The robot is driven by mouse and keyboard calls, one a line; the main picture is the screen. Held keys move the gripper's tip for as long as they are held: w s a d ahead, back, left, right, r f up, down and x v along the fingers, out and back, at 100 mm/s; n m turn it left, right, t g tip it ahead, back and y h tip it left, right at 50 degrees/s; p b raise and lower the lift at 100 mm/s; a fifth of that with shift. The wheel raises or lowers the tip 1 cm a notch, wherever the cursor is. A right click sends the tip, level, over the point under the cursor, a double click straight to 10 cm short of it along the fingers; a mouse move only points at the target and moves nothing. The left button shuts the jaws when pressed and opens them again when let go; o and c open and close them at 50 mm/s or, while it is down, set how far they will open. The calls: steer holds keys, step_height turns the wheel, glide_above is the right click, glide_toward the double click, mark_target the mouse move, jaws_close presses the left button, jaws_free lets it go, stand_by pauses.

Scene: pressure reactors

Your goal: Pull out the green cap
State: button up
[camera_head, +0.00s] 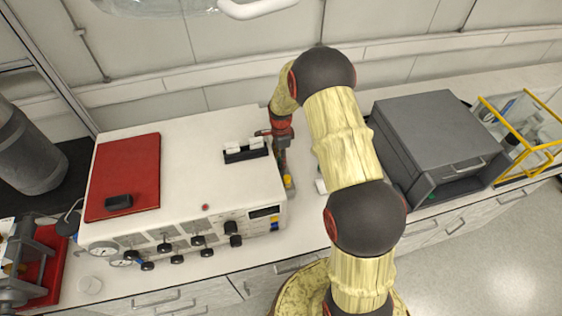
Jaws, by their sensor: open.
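My gripper (285,172) points down beside the right side of the white reactor unit (190,190). It is open. A small yellowish piece (289,183) shows at its fingertips; I cannot tell if it touches the fingers. I cannot clearly make out the green cap. A small green spot (432,197) shows at the open front of the dark grey box (430,130), too small to identify. A small pale object (321,186) lies on the bench just right of my gripper, partly hidden by my arm.
A black rack with white pieces (245,150) stands left of my gripper. A yellow-framed clear container (540,140) stands at the far right. Knobs line the unit's front.

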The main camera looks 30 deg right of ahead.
steer(key=shift+c, duration=0.3)
stand_by(0.6)
jaws_close()
stand_by(0.4)
steer(key=shift+r, duration=0.1)
stand_by(0.4)
steer(key=shift+r+p, duration=1.3)
steer(key=shift+r, duration=1.6)
